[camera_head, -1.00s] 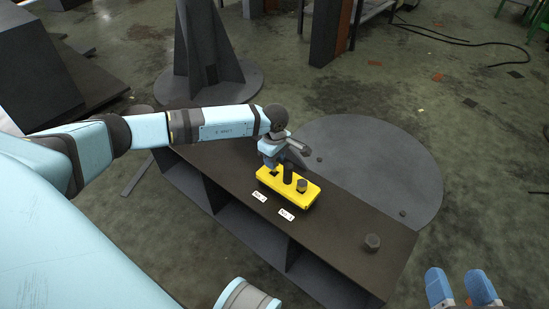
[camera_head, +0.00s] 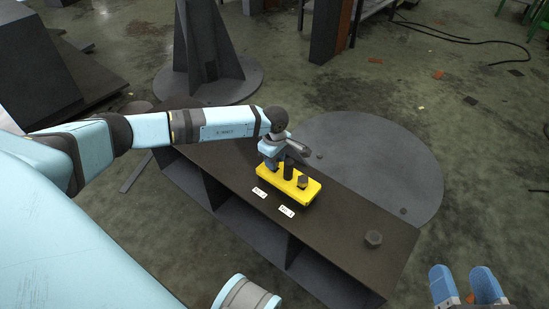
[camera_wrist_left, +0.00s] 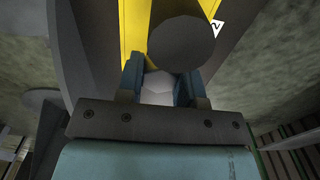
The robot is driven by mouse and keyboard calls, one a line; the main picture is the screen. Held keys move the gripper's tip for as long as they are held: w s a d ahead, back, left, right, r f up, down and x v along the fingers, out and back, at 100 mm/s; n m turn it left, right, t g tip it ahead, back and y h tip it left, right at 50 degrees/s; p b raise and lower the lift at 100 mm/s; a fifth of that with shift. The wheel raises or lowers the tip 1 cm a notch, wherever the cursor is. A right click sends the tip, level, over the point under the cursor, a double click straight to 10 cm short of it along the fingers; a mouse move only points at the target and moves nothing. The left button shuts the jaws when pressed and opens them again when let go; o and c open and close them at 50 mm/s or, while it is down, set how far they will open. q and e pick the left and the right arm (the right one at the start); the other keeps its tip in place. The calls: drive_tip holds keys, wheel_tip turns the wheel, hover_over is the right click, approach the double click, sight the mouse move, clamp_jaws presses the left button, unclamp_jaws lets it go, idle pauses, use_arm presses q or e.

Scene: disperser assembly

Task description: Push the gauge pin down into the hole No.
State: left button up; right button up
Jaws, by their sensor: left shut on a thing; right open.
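The yellow block (camera_head: 311,192) lies on the dark bench; it also shows in the left wrist view (camera_wrist_left: 133,28). A dark upright cylinder (camera_head: 288,172) stands at its middle, and its round top (camera_wrist_left: 181,43) shows in the left wrist view. My left gripper (camera_wrist_left: 160,80) is over the block's far left end, beside this cylinder. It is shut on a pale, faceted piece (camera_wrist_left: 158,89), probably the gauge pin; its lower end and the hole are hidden. My right gripper (camera_head: 468,285) is open and empty, off the bench.
Two white number labels, one left (camera_head: 259,192) and one right (camera_head: 286,211), lie in front of the block.

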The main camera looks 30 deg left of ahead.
use_arm(q)
drive_tip(key=shift+f+b, duration=0.35)
drive_tip(key=shift+f, duration=0.65)
use_arm(e)
drive_tip(key=f, duration=0.3)
drive_tip(key=shift+a, duration=0.35)
use_arm(q)
drive_tip(key=o, duration=1.2)
drive_tip(key=shift+c, duration=0.2)
drive_tip(key=shift+r, duration=0.15)
wheel_tip(320, 180, up, 15)
drive_tip(key=p, duration=0.6)
use_arm(e)
drive_tip(key=shift+m, duration=0.5)
drive_tip(key=r, duration=0.5)
drive_tip(key=shift+s+d+r, duration=0.15)
drive_tip(key=shift+s+r, duration=0.1)
drive_tip(key=shift+r, duration=0.1)
use_arm(q)
drive_tip(key=shift+a, duration=0.1)
